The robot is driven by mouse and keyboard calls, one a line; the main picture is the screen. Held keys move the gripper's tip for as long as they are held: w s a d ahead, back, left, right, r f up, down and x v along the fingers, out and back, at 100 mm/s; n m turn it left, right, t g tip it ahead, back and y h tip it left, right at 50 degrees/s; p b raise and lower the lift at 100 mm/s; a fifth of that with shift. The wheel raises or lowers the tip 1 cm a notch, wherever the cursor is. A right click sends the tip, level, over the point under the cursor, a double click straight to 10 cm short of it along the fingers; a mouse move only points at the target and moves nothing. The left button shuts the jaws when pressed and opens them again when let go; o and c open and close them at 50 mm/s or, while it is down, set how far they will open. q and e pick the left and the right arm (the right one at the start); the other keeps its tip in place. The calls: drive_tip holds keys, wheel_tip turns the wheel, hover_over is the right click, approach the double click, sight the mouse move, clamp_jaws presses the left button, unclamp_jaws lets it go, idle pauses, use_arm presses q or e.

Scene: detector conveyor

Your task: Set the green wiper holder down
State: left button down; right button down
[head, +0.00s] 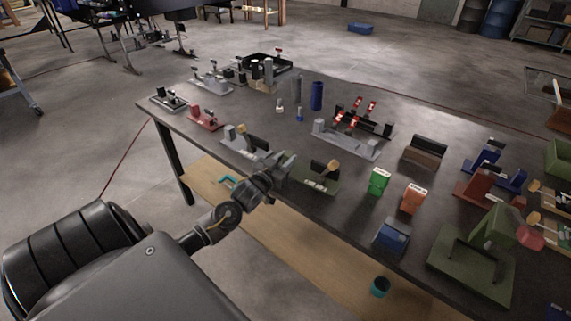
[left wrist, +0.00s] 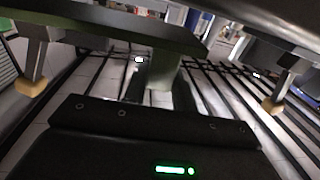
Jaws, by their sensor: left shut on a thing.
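The green wiper holder (head: 318,183) is at the near edge of the dark table, with a dark pad and a tan block on it. My left gripper (head: 279,166) is at its left end and is shut on it. In the left wrist view, a green bar (left wrist: 110,27) crosses the top and a green post (left wrist: 162,72) comes down between the fingers. I cannot tell whether the base touches the tabletop. The gripper hides part of the holder's left end. My right gripper is not in view.
A grey holder (head: 240,147) stands left of the green one. A green box (head: 378,181) and an orange box (head: 413,199) stand to its right. A grey fixture with red clamps (head: 345,139) is behind. The dark table (head: 285,130) has a bare patch behind the gripper.

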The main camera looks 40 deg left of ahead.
use_arm(q)
drive_tip(key=shift+f+p, duration=0.6)
drive_tip(key=shift+f, duration=0.25)
drive_tip(key=c, duration=1.1)
unclamp_jaws()
drive_tip(key=shift+s+f, duration=0.1)
drive_tip(key=shift+f, duration=0.05)
